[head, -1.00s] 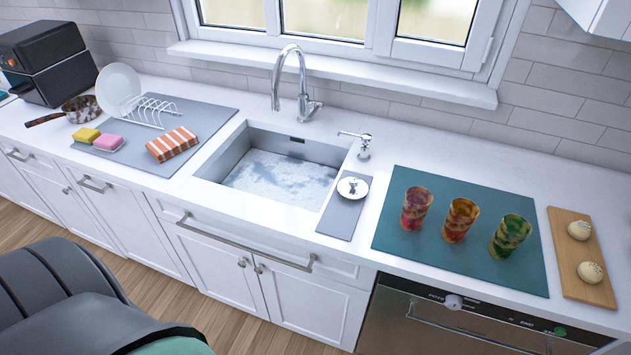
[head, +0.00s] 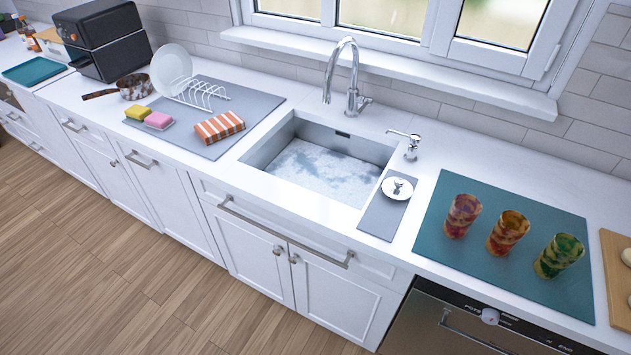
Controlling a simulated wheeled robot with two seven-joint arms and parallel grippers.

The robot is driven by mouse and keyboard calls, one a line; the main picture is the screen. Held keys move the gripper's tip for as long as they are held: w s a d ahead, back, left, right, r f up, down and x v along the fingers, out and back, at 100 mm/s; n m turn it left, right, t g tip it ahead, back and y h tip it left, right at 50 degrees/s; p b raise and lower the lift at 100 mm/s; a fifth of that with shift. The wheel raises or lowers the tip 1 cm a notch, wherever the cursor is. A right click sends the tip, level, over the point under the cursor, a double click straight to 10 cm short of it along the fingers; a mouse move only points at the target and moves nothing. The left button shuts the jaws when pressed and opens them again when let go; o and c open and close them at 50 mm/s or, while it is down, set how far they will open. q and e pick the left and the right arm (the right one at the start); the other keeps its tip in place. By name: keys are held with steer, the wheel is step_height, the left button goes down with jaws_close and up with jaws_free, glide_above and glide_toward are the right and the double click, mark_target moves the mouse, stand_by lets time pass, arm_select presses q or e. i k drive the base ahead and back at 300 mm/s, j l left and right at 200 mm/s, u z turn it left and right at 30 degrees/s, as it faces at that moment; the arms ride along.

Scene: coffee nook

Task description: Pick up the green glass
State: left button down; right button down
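The green glass (head: 559,256) stands upright on a teal mat (head: 470,281) on the counter, at the right of the head view. It is patterned in green with some yellow and brown. An amber-orange glass (head: 507,233) stands to its left, and a reddish-purple glass (head: 462,216) stands further left; all three are apart. Neither of my grippers shows in the head view.
A wooden board (head: 617,272) lies right of the mat, cut by the picture edge. A grey mat with a white dish (head: 397,187) lies between the teal mat and the sink (head: 268,150). A dishwasher (head: 470,325) is below the glasses. The wood floor (head: 140,265) in front is clear.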

mark_target(564, 250)
steer(key=z, duration=2.4)
